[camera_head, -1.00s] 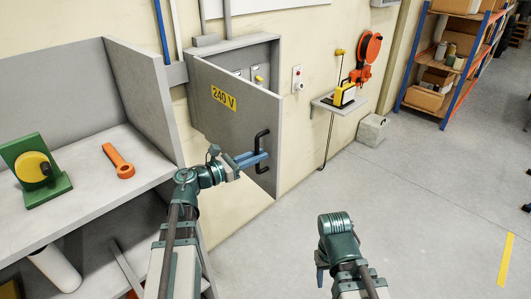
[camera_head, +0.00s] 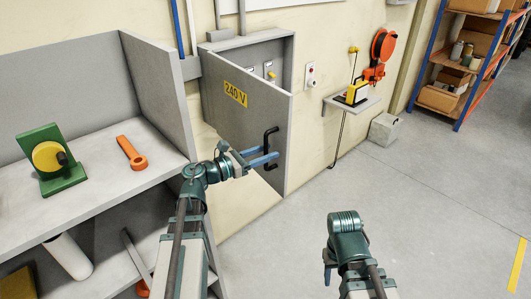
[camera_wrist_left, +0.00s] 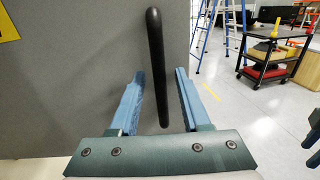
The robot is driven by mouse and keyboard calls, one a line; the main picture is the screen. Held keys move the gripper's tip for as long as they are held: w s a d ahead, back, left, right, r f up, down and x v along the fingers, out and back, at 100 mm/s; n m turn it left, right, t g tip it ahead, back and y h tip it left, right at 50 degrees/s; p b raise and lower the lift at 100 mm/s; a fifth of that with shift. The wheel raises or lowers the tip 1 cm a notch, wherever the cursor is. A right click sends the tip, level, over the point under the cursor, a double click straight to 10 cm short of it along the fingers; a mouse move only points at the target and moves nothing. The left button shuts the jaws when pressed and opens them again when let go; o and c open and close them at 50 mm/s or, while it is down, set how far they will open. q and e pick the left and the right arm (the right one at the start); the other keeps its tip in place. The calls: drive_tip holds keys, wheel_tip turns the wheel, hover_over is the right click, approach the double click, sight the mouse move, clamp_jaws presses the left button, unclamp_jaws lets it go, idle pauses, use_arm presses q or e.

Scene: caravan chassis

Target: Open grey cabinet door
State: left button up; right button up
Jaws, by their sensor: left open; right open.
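The grey cabinet door (camera_head: 235,125) with a yellow 240 V label stands partly open, swung out from the wall cabinet (camera_head: 291,62). Its black handle (camera_head: 267,148) is near the door's free edge. My left gripper (camera_head: 275,157) is open at the handle. In the left wrist view the handle (camera_wrist_left: 157,65) runs upright between the two spread blue fingers (camera_wrist_left: 158,85), with a gap on both sides. The door panel (camera_wrist_left: 90,60) fills the left of that view.
A grey workbench (camera_head: 95,195) at left holds a green and yellow device (camera_head: 48,160) and an orange wrench (camera_head: 131,153). A wall shelf (camera_head: 350,106) and a grey block (camera_head: 384,129) stand right of the cabinet. The floor (camera_head: 420,210) at right is clear.

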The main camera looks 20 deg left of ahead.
use_arm(q)
drive_tip(key=v, duration=1.4)
drive_tip(key=shift+w, duration=0.15)
